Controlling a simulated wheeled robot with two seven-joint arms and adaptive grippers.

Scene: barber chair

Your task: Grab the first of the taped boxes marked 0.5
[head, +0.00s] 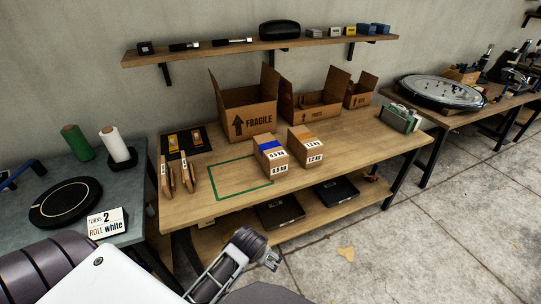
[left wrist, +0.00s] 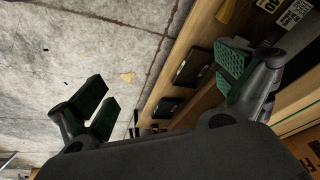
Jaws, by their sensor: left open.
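A small cardboard box with blue tape (head: 270,142) stands on the wooden bench, right of the green taped outline. Two white labels on its front, one above the other, seem to read 0.5 KG, but the print is small. A box with orange tape (head: 305,137) marked 1.2 KG stands just right of it. My left gripper (head: 268,254) hangs in front of the bench, below and apart from the boxes. In the left wrist view its fingers (left wrist: 165,88) are wide apart with nothing between them. My right gripper does not show.
Open cartons, one marked FRAGILE (head: 250,122), stand behind the boxes. The green outline (head: 215,163) encloses bare bench top. Black flat cases (head: 280,210) lie on the lower shelf.

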